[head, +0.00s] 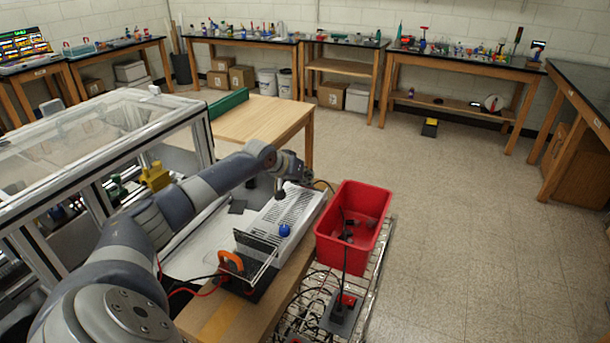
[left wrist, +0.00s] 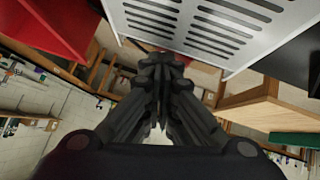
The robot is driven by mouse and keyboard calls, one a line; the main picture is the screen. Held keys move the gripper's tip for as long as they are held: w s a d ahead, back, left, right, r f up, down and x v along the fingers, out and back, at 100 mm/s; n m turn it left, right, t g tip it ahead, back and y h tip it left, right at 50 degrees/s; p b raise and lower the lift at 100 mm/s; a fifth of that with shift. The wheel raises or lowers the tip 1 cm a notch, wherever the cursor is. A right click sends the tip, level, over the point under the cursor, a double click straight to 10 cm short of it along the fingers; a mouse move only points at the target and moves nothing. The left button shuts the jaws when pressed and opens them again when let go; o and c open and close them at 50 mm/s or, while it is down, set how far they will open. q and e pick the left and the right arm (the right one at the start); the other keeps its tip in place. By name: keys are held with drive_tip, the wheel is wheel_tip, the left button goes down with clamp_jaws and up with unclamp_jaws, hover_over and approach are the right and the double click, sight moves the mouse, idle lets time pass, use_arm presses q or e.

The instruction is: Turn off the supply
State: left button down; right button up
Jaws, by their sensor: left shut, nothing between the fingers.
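A white slotted box (head: 296,207), which looks like the supply, lies on the wooden bench beside the red bin. The knob is not seen there. I cannot tell the supply's state. My right gripper is not in view.
The red bin (head: 352,243) with dark items stands right of the box. An orange handle (head: 231,261) and cables are at the near end. A grey box with a red switch (head: 345,301) sits below. A clear-walled enclosure (head: 85,140) is left. Floor at right is free.

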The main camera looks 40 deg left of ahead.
use_arm(q)
drive_tip(key=shift+f, duration=0.1)
drive_tip(key=shift+s+a, duration=0.15)
drive_tip(key=shift+a, duration=0.25)
drive_tip(key=shift+s+a+f, duration=0.1)
drive_tip(key=shift+s+a, duration=0.05)
drive_tip(key=shift+a, duration=0.15)
